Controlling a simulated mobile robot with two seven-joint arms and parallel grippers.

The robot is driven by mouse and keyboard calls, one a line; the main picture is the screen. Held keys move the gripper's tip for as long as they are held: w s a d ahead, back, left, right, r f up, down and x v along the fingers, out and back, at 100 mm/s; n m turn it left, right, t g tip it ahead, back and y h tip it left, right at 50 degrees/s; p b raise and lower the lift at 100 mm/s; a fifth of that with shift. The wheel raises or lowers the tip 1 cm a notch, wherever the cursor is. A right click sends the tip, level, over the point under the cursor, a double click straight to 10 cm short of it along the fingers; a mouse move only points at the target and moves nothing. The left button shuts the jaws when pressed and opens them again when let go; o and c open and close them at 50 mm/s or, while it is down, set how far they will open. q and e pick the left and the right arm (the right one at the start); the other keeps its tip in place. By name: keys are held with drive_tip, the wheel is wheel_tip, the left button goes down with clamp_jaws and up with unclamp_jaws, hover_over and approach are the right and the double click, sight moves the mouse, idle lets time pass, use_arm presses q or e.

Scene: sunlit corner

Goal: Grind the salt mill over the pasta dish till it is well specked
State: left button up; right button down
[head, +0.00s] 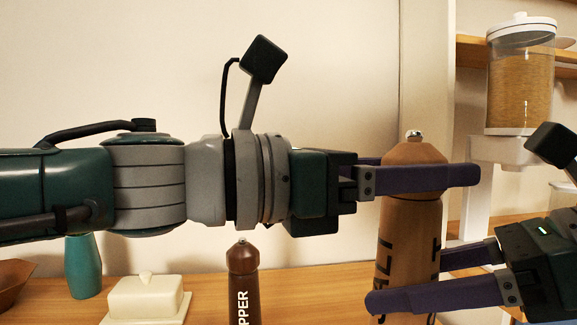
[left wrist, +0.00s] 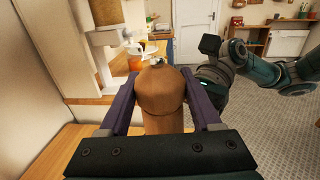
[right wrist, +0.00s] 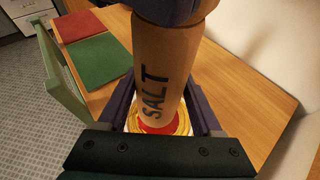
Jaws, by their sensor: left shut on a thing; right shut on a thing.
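The salt mill (head: 408,225) is a tall tan wooden mill, upright, with a rounded head and a small metal knob. My left gripper (head: 462,177) is shut around its head, which also shows between the fingers in the left wrist view (left wrist: 160,92). My right gripper (head: 405,280) is shut on the lower body. In the right wrist view the body (right wrist: 165,70) reads SALT. The mill and my fingers hide much of the dish, and I cannot make out specks.
A dark brown pepper mill (head: 243,285), a cream butter dish (head: 146,298) and a teal vase (head: 84,268) stand on the wooden counter under my left arm. A grain dispenser (head: 520,80) stands at the right. Red (right wrist: 82,26) and green (right wrist: 100,60) mats lie beyond the dish.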

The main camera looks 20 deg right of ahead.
use_arm(q)
drive_tip(key=shift+g, duration=0.5)
drive_tip(key=o, duration=1.4)
drive_tip(key=shift+a, duration=0.1)
drive_tip(key=a, duration=0.4)
drive_tip(key=w+a, duration=0.1)
drive_tip(key=a, duration=0.3)
drive_tip(key=w+a, duration=0.1)
drive_tip(key=a, duration=0.2)
drive_tip(key=shift+a, duration=0.4)
